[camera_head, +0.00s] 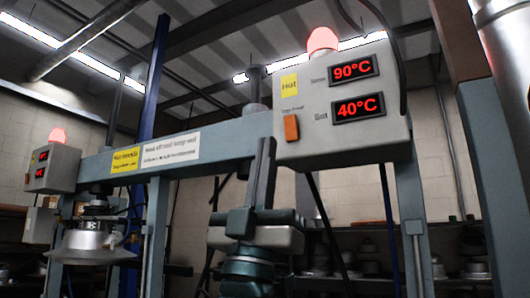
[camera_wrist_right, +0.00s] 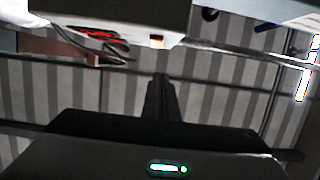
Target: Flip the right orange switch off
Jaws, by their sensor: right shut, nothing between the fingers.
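The right orange switch (camera_head: 291,127) is on the front of the right grey control box (camera_head: 325,140), below a yellow "Hot" label. My right gripper (camera_head: 266,146) points upward with its dark fingers shut and empty. In the head view its tips appear left of and slightly below the switch, with a gap in the picture. In the right wrist view the shut fingers (camera_wrist_right: 160,78) point at the underside of a pale box (camera_wrist_right: 110,18), where a small orange-brown patch (camera_wrist_right: 157,40) shows. I cannot tell the depth gap. My left gripper is not in view.
Red displays (camera_head: 354,67) on the right box read 90°C and 40°C, and a red lamp (camera_head: 322,40) glows on top. A grey-green beam (camera_head: 220,143) runs left to another box (camera_head: 52,169) above a metal press head (camera_head: 93,244). Posts stand on both sides.

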